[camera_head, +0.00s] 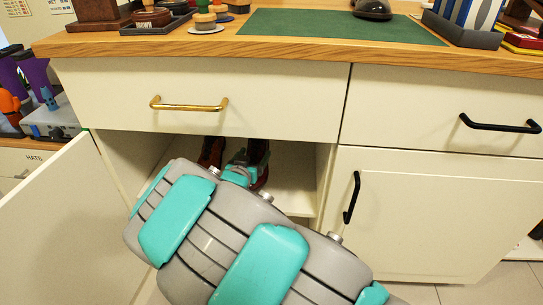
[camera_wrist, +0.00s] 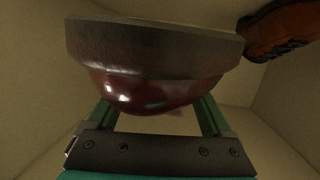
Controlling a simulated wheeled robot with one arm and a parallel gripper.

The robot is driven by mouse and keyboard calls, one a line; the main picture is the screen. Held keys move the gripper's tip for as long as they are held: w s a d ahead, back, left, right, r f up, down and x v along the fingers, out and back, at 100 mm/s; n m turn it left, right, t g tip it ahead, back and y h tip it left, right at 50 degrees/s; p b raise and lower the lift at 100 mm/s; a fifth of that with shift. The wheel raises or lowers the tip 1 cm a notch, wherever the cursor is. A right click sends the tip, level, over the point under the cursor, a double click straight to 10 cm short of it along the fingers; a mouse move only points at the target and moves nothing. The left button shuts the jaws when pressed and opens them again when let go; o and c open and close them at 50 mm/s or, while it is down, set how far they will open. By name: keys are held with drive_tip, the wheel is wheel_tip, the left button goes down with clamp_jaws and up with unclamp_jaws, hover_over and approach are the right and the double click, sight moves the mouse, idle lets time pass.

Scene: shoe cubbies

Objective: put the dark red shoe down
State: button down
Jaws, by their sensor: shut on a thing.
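The dark red shoe (camera_wrist: 150,90) fills the upper middle of the wrist view, its glossy red part below a wide dark sole-like band. My gripper (camera_wrist: 160,118) has one finger on each side of it and is shut on it. In the head view the dark shoe (camera_head: 257,155) shows inside the open cubby (camera_head: 295,185), just beyond my gripper (camera_head: 240,172). My arm hides much of the cubby floor, so I cannot tell whether the shoe touches it.
An orange-brown shoe (camera_wrist: 285,28) is at the upper right of the wrist view; a brown shoe (camera_head: 212,151) stands left of mine in the head view. The open cabinet door (camera_head: 65,225) is at left. A drawer (camera_head: 200,95) closes off the top. A closed door (camera_head: 430,210) is at right.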

drive_tip(key=shift+w+d+f+b, duration=0.25)
drive_tip(key=shift+w+d+f, duration=0.45)
drive_tip(key=shift+w+d, duration=0.3)
drive_tip(key=shift+w+d+f+b, duration=0.25)
drive_tip(key=shift+w+d+f, duration=0.55)
drive_tip(key=shift+w, duration=0.35)
drive_tip(key=shift+w+d+f+b, duration=0.25)
drive_tip(key=shift+w+d+f, duration=0.4)
drive_tip(key=shift+w+d, duration=0.35)
drive_tip(key=shift+f, duration=0.1)
drive_tip(key=shift+a+f, duration=0.1)
drive_tip(key=shift+f, duration=0.25)
drive_tip(key=shift+f, duration=0.1)
unclamp_jaws()
drive_tip(key=shift+f, duration=0.1)
